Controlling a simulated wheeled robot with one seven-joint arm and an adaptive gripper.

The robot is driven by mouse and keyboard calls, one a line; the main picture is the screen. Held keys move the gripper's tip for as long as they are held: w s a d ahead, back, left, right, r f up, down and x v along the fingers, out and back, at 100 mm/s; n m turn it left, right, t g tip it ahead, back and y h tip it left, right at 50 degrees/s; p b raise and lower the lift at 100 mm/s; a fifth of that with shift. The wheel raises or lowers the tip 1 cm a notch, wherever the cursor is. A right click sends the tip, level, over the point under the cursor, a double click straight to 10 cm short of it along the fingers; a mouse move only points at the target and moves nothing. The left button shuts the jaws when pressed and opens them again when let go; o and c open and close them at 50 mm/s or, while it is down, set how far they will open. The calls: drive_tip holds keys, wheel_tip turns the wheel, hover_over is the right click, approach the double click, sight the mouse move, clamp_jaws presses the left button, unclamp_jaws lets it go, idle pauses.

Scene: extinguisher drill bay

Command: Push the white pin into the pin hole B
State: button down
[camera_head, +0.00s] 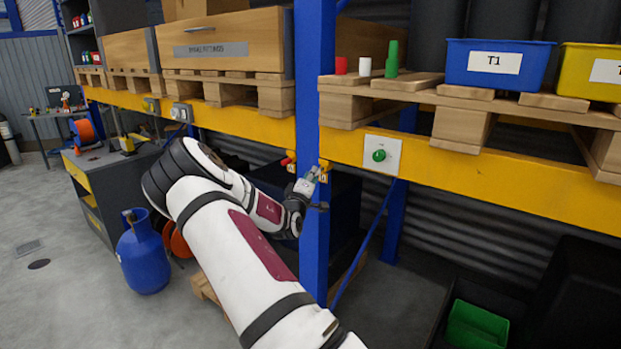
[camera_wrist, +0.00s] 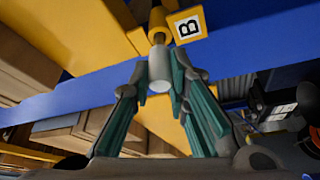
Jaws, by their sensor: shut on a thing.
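The white pin (camera_wrist: 159,70) is between the teal fingers of my gripper (camera_wrist: 160,84) in the wrist view, shut on its white head. In the head view my gripper (camera_head: 305,186) is at the blue upright, just below a small yellow bracket (camera_head: 324,169).
A red pin (camera_head: 287,161) is at another yellow bracket left of the upright (camera_head: 313,120). The yellow beam (camera_head: 480,170) carries a green knob (camera_head: 379,155). Pallets, blue T1 bin (camera_head: 497,64) and red, white and green cylinders stand above. A blue gas bottle (camera_head: 143,255) stands left of my arm.

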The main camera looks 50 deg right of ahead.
drive_tip(key=shift+w+d+b, duration=0.1)
drive_tip(key=shift+d+b, duration=0.45)
drive_tip(key=shift+d, duration=0.6)
idle(0.8)
drive_tip(key=c, duration=1.4)
unclamp_jaws()
drive_tip(key=shift+c, duration=0.2)
drive_tip(key=shift+a, duration=0.1)
drive_tip(key=p+v, duration=0.2)
drive_tip(key=v, duration=0.7)
